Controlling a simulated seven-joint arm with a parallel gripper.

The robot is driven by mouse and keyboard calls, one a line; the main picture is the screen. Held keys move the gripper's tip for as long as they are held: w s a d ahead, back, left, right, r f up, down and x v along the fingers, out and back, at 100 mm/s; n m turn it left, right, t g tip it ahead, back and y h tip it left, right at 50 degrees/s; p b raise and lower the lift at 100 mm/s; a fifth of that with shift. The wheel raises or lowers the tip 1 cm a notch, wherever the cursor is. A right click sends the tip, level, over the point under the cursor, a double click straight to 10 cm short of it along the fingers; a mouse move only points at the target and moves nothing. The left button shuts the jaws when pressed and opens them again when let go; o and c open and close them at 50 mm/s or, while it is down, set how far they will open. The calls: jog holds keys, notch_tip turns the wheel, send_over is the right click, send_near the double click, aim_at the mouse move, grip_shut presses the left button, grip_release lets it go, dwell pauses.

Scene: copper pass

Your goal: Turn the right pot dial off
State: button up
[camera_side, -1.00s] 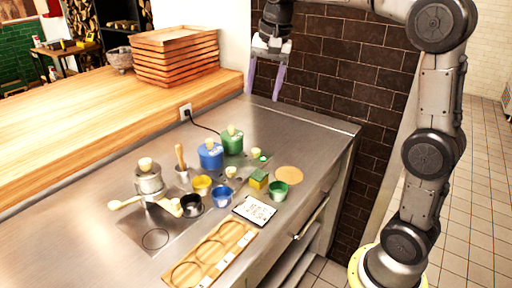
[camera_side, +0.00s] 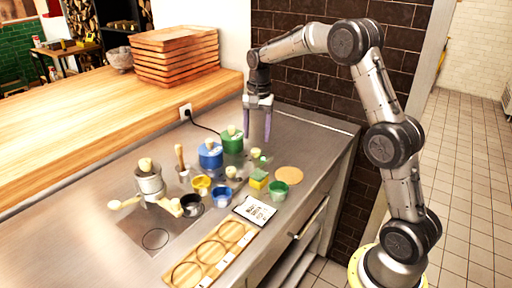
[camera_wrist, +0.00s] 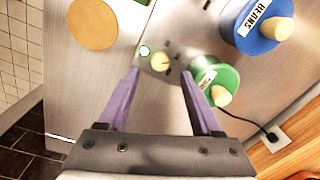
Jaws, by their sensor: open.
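The right pot is green (camera_side: 232,145), with a cream lid knob, and it also shows in the wrist view (camera_wrist: 224,76). Its dial is a small cream knob (camera_side: 255,152) on the steel counter in front of it, with a pointer and marks visible in the wrist view (camera_wrist: 160,62). A small light beside the dial glows green (camera_wrist: 144,51). My gripper (camera_side: 257,136) is open and empty, pointing down above the dial. In the wrist view the dial shows between my purple fingertips (camera_wrist: 160,72), apparently not touched.
A blue pot (camera_side: 210,158) marked BEANS stands left of the green pot, with its own cream dial (camera_side: 231,172). A black cord runs behind the pots.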

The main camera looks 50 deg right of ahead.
aim_at(256, 150)
jog(key=shift+w+f, duration=0.1)
jog(key=shift+f, duration=2.65)
jog(key=shift+c, duration=0.3)
grip_shut()
